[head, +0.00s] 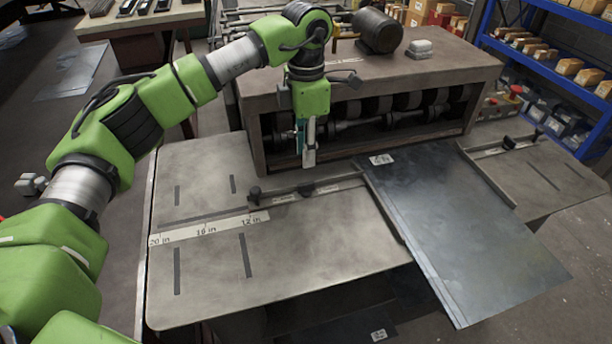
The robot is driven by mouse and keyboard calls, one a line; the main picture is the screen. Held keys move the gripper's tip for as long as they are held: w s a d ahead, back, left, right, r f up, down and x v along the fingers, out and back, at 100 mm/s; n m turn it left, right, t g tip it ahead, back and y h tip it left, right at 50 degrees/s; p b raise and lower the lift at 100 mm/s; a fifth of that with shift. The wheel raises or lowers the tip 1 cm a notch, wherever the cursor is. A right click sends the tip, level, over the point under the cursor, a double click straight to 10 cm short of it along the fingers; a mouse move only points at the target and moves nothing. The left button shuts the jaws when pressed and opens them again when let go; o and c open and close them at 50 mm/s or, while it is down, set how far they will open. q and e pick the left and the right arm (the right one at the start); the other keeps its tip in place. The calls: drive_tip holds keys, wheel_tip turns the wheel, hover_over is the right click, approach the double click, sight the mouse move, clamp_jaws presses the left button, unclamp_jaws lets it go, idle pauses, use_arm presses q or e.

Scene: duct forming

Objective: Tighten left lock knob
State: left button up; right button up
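My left gripper (308,152) hangs with its fingers pointing down in front of the machine's front opening. It appears above and behind the left guide's black knobs and apart from them. Its fingers are seen nearly edge-on, so any gap is unclear. One black knob (255,194) stands at the left end of the left guide (322,191), near the ruler strip. A second black knob (307,190) sits farther right on the same guide. Which is the left lock knob is unclear. My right gripper is out of view.
A metal sheet (470,235) lies on the right half of the table (210,280), between the left guide and the right guide (488,178). The roller machine (440,62) stands behind, with a dark motor (377,31) on top. A blue shelf (548,75) stands right.

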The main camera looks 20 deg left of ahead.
sight(306, 183)
use_arm(q)
wheel_tip(306, 183, down, 9)
drive_tip(key=shift+p, duration=0.8)
clamp_jaws()
